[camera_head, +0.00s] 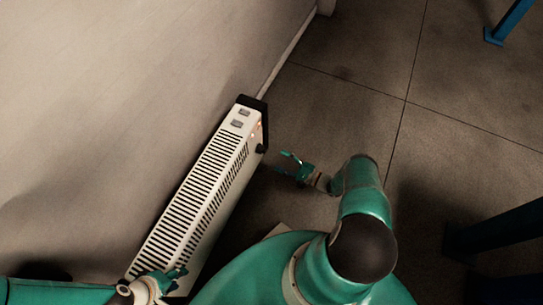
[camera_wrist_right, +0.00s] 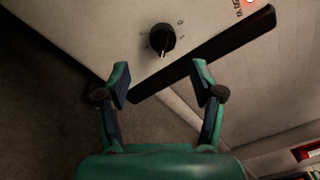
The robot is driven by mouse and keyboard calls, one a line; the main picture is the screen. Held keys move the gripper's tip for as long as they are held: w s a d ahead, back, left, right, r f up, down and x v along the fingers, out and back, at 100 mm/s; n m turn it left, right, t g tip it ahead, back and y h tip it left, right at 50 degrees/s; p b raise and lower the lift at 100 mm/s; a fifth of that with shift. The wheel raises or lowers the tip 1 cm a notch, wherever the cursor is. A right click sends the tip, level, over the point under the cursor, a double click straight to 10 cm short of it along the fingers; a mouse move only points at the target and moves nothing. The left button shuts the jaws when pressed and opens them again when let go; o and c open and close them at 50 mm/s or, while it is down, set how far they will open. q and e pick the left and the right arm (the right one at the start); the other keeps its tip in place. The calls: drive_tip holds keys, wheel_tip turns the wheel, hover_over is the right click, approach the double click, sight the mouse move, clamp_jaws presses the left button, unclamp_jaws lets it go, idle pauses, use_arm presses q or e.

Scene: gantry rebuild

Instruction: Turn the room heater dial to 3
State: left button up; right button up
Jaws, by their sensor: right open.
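The white room heater (camera_head: 200,190) stands along the wall, with slats on top and a black end cap. Its black dial (camera_head: 261,149) sticks out of the side near the far end. In the right wrist view the dial (camera_wrist_right: 161,38) is round, with a pale pointer line directed towards the picture's bottom; the marks around it are too small to read. My right gripper (camera_head: 284,163) is open and empty, its fingers facing the dial and apart from it. My left gripper (camera_head: 172,284) is by the heater's near end; its jaw state is unclear.
The wall (camera_head: 110,90) is close on the left. The tiled floor (camera_head: 350,110) beyond my right gripper is clear. Blue legs (camera_head: 510,20) stand at the right.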

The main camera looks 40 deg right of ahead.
drive_tip(key=v, duration=0.4)
idle(0.4)
